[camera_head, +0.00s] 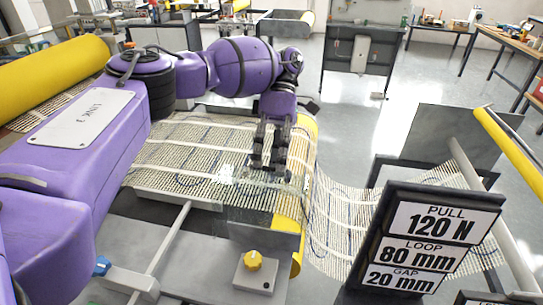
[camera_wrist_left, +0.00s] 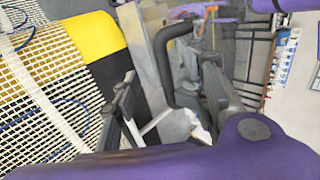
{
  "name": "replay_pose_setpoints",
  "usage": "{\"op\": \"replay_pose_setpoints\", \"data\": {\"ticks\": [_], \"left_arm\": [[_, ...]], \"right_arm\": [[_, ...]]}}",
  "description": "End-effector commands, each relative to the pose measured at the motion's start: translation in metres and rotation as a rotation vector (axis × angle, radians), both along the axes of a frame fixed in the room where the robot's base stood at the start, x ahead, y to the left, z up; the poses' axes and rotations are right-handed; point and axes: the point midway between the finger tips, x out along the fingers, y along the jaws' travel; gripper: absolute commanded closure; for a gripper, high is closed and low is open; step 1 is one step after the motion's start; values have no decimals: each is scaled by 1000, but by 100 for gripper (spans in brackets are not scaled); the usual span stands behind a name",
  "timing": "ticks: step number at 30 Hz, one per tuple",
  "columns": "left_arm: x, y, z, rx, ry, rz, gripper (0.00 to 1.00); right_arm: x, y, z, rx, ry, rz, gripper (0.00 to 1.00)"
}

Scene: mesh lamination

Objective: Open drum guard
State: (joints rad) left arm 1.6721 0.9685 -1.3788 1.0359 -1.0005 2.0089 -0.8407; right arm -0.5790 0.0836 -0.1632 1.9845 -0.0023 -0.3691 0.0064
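My left gripper (camera_head: 267,168) points down over the mesh, just above a clear panel (camera_head: 245,186) that looks like the drum guard. The panel lies across the mesh in front of the yellow drum (camera_head: 308,140). In the left wrist view, the two dark fingers (camera_wrist_left: 168,108) stand apart, with a black curved handle (camera_wrist_left: 168,62) showing between or just beyond them. I cannot tell whether the fingers touch the handle. The guard's edges are hard to make out through its clear surface. My right gripper is not in view.
Cream mesh (camera_head: 335,215) drapes off the drum toward the right rollers. A sign (camera_head: 425,240) reads pull 120 N, loop 80 mm, gap 20 mm. A yellow knob (camera_head: 253,260) sits on a grey box in front. Open floor (camera_head: 345,115) lies behind.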

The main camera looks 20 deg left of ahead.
Motion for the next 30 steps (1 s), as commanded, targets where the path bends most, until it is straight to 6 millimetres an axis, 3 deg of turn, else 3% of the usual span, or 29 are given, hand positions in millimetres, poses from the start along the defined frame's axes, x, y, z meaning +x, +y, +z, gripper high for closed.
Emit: {"op": "replay_pose_setpoints", "data": {"ticks": [15,21,30], "left_arm": [[-5,-2,84,4,1,-5,72],[-7,-2,97,4,4,-4,72],[-7,-2,98,3,5,-3,72]], "right_arm": [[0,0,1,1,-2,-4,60],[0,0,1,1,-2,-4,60],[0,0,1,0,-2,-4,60]]}}
